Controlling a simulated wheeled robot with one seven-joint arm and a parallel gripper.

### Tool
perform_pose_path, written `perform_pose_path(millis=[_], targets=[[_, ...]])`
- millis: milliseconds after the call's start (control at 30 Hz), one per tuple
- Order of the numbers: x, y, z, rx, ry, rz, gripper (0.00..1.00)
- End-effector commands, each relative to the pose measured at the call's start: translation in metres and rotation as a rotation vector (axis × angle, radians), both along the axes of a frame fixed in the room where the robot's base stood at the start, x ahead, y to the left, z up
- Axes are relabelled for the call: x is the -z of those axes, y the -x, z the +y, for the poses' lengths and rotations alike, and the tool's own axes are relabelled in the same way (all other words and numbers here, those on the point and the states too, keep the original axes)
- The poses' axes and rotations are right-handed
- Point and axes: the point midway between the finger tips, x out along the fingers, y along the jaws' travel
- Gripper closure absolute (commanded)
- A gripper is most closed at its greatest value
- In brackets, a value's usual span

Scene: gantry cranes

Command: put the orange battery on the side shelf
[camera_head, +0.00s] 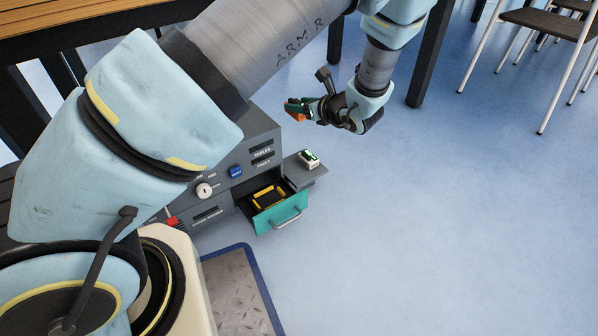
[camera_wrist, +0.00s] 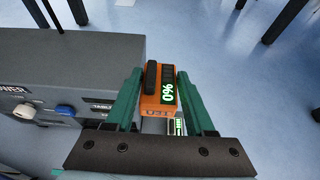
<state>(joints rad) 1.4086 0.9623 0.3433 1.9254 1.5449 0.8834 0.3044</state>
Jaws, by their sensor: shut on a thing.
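My gripper (camera_head: 303,107) is shut on the orange battery (camera_head: 293,113) and holds it in the air, above and a little left of the side shelf. The side shelf (camera_head: 317,174) is a grey ledge on the right side of the grey machine. A white battery with a green display (camera_head: 309,158) stands on it. It also shows partly in the wrist view (camera_wrist: 178,128), below the held battery.
The grey machine (camera_head: 259,135) has a blue button (camera_head: 236,172), a white knob (camera_head: 204,190) and a red switch (camera_head: 172,222). Its teal drawer (camera_head: 281,211) is open, with a yellow-edged black cradle (camera_head: 268,197) inside. Table legs and chairs stand behind. The floor at right is clear.

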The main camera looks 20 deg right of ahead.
Motion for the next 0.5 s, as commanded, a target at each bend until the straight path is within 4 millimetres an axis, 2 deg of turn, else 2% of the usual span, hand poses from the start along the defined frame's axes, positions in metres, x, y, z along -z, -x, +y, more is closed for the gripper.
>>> perform_pose_path(millis=[33,500], targets=[[0.021,-0.001,0.001,0.0,-0.003,0.0,1.0],[0.143,-0.001,0.001,0.0,-0.002,0.0,1.0]])
